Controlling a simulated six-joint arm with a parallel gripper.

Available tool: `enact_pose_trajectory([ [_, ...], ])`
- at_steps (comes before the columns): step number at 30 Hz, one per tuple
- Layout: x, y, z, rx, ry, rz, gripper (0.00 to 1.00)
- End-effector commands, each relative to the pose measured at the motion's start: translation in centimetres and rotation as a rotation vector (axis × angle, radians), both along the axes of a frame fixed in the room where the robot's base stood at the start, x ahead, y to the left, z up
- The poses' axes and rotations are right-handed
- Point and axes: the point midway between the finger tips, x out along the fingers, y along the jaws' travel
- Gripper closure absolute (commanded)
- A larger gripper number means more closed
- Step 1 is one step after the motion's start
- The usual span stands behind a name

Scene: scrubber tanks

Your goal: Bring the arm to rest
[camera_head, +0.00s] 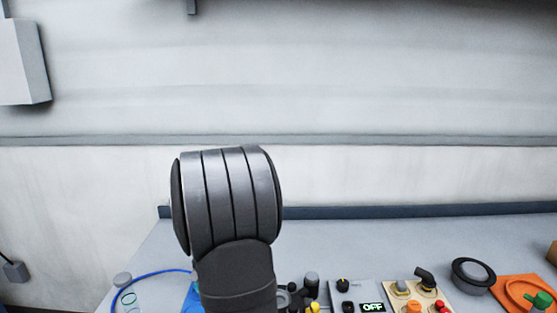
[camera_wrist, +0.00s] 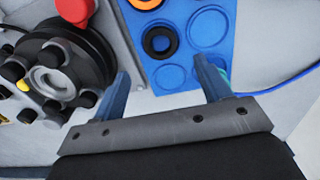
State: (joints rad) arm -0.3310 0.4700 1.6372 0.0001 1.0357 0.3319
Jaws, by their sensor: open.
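My arm shows in the head view as a large dark grey joint standing up in front of the table; my gripper is hidden there. In the wrist view my gripper (camera_wrist: 163,82) is open, with its two blue-grey fingers wide apart and nothing between them that I can see held. Beyond the fingers lies a blue tray (camera_wrist: 179,47) with round recesses. A black ring (camera_wrist: 160,41) sits in one recess, and part of an orange ring (camera_wrist: 146,3) shows at the top edge.
A dark round flange (camera_wrist: 62,72) with bolts and a red part (camera_wrist: 74,10) stands left of my gripper. A blue cord (camera_wrist: 288,83) lies at right. On the table (camera_head: 330,238) are a panel reading OFF (camera_head: 373,307), a black ring-shaped item (camera_head: 473,274) and an orange tray (camera_head: 507,291).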

Motion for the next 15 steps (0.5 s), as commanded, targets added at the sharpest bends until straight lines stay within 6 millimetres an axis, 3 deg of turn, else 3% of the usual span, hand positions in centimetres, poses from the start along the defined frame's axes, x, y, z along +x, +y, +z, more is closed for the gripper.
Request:
enact_pose_trajectory([
  [11,-0.1,0.0,-7.8,-0.001,0.004,0.0,0.3],
  [12,0.0,0.0,-7.9,0.0,-0.001,0.0,0.3],
  [15,0.1,0.0,-5.3,0.002,-0.006,0.0,0.3],
])
